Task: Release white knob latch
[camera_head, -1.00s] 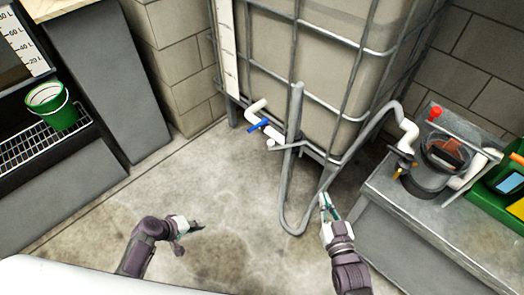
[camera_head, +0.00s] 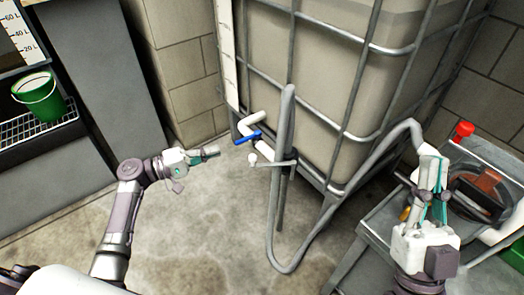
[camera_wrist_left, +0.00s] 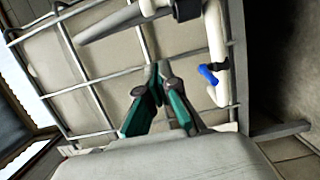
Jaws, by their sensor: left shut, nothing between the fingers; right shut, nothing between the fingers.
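A small white knob (camera_head: 252,158) sits at the left end of a short pale rod beside the upright grey hose, low in front of the caged tank. My left gripper (camera_head: 213,152) is shut and empty, left of the knob and apart from it. Its closed fingertips (camera_wrist_left: 160,70) point toward the tank in the left wrist view, where I cannot clearly make out the knob. My right gripper (camera_head: 433,185) is shut and empty at the right, in front of the hose's upper end and the filter housing.
The caged tank (camera_head: 310,80) has a white outlet pipe with a blue valve handle (camera_head: 247,138). The grey hose (camera_head: 283,215) loops down to the floor. A grey bench (camera_head: 368,215) with a red-knobbed unit stands right. A green bucket (camera_head: 40,98) is far left. The floor between is clear.

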